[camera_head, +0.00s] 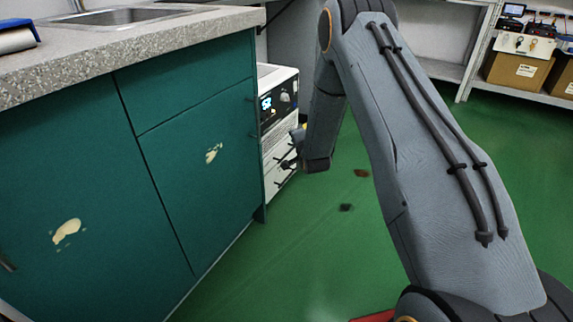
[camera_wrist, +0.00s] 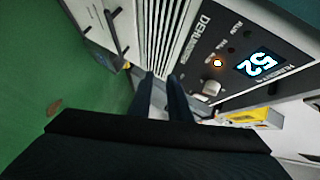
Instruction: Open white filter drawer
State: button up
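The white dehumidifier (camera_head: 283,85) stands beyond the end of the green cabinet, with a blue-lit display on its upper front. Below the dark panel are white drawer-like fronts (camera_head: 272,183) with dark bar handles; I cannot tell which is the filter drawer. In the wrist view, a white front with a dark handle (camera_wrist: 112,31) is at upper left, beside the vent slats. My gripper (camera_wrist: 162,88) has its two dark fingers apart, with nothing visible between them, close to the dehumidifier's front. In the head view my arm partly hides this area.
The green cabinet (camera_head: 190,120) with a grey speckled counter (camera_head: 110,45) stands at left, close to the dehumidifier. A shelf (camera_head: 520,91) with cardboard boxes (camera_head: 518,70) is at back right. Green floor is mostly clear, with small dark spots. A yellow item (camera_wrist: 250,116) lies beyond the dehumidifier.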

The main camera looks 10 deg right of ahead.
aim_at(287, 154)
jog(key=w+f+m+t+b, duration=0.2)
jog(key=f+b, duration=0.3)
jog(key=f, duration=0.3)
jog(key=w+f+m+t+b, duration=0.2)
jog(key=f+b, duration=0.3)
jog(key=f, duration=0.3)
jog(key=shift+m+t, duration=0.4)
jog(key=shift+w+a+r+b, duration=0.1)
jog(key=shift+w+b, duration=0.95)
jog(key=shift+w, duration=0.9)
jog(key=shift+w+a+r+b, duration=0.1)
jog(key=shift+w+b, duration=0.9)
jog(key=shift+w, duration=0.9)
jog(key=shift+c, duration=0.3)
grip_shut()
